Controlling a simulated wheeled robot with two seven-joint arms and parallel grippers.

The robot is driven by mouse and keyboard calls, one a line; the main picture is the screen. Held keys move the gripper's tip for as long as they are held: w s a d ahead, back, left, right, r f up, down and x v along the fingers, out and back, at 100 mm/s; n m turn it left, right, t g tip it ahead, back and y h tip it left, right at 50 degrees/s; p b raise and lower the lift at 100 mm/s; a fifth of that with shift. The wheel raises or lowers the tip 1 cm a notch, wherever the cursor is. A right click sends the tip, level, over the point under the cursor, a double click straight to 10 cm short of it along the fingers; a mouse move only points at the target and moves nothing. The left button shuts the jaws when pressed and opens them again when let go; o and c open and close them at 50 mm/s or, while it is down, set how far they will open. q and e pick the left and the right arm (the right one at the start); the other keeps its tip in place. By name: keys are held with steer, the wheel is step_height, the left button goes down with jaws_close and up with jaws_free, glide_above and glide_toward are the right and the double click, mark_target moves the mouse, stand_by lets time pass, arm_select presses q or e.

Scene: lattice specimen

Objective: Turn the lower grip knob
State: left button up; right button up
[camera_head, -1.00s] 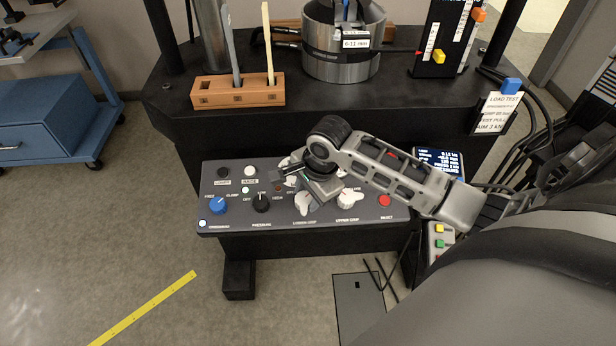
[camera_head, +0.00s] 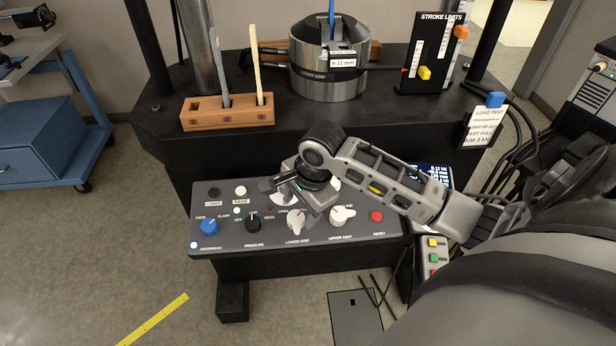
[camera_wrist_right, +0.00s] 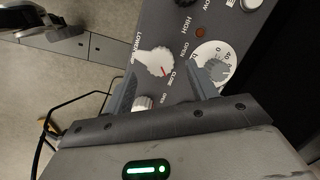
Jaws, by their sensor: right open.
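The lower grip knob (camera_head: 296,221) is a white pointer knob on the front of the dark control panel (camera_head: 225,238). In the right wrist view the lower grip knob (camera_wrist_right: 155,62) shows between the two finger tips, with its red mark toward the word CLOSE. My right gripper (camera_head: 291,190) hangs over the panel, just behind this knob in the head view. In the wrist view the right gripper (camera_wrist_right: 163,73) is open with nothing held between its fingers. Whether a finger touches the knob cannot be told. My left gripper is out of view.
A black pressure knob (camera_head: 252,223) and a blue knob (camera_head: 209,227) are to the left. A round white gauge (camera_wrist_right: 213,63) lies near one finger.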

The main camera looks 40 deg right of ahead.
steer(key=a+v, duration=0.1)
steer(key=v, duration=1.1)
steer(key=shift+s+d+r, duration=0.15)
steer(key=shift+d+r, duration=0.15)
steer(key=shift+d, duration=0.15)
steer(key=s+a+f+n+t, duration=0.1)
steer(key=s+a+f+n, duration=0.3)
steer(key=s+f+n, duration=0.45)
steer(key=s+a+f+n, duration=0.3)
steer(key=s+n, duration=0.3)
steer(key=n, duration=0.5)
steer(key=w+a+f+t, duration=0.2)
steer(key=f+t, duration=0.1)
steer(key=f, duration=0.2)
steer(key=w+a+f+t+y, duration=0.1)
steer(key=w+a+f+t, duration=0.2)
steer(key=f, duration=0.2)
steer(key=shift+t+y, duration=0.3)
steer(key=shift+w, duration=0.15)
